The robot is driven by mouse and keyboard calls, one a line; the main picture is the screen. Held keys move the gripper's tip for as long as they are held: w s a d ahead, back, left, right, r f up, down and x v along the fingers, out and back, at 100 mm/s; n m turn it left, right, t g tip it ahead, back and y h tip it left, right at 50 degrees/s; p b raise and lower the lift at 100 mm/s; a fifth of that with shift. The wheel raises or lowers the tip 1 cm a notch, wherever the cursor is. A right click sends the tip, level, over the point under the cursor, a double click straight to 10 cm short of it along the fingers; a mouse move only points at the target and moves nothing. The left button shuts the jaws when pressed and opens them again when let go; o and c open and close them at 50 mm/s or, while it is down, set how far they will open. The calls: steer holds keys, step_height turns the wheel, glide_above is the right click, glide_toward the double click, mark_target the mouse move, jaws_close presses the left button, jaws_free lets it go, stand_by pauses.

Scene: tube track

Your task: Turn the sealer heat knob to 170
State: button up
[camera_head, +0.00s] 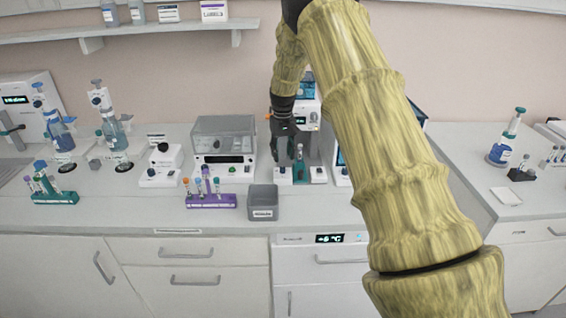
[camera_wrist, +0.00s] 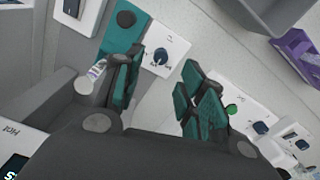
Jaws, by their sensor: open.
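The sealer (camera_head: 307,118) is a white upright unit on the counter in the head view, with a teal block (camera_head: 300,172) in the middle of its base. A small dark knob (camera_wrist: 160,56) with tick marks around it sits on a white panel beside the teal block (camera_wrist: 125,35) in the wrist view; I take it for the heat knob. Its setting is too small to read. My gripper (camera_head: 288,152) is in front of the sealer, above the base. In the wrist view my gripper (camera_wrist: 163,66) is open, its teal-padded fingers apart on either side of the knob. I cannot tell the remaining distance.
A grey-lidded white machine (camera_head: 224,140) stands left of the sealer; its green button (camera_wrist: 232,109) and dark knob (camera_wrist: 261,128) show in the wrist view. A grey bin (camera_head: 263,203) and a purple tube rack (camera_head: 211,200) stand near the counter's front edge.

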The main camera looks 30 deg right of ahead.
mark_target(283, 168)
step_height(283, 168, up, 6)
steer(key=shift+f, duration=0.15)
stand_by(0.6)
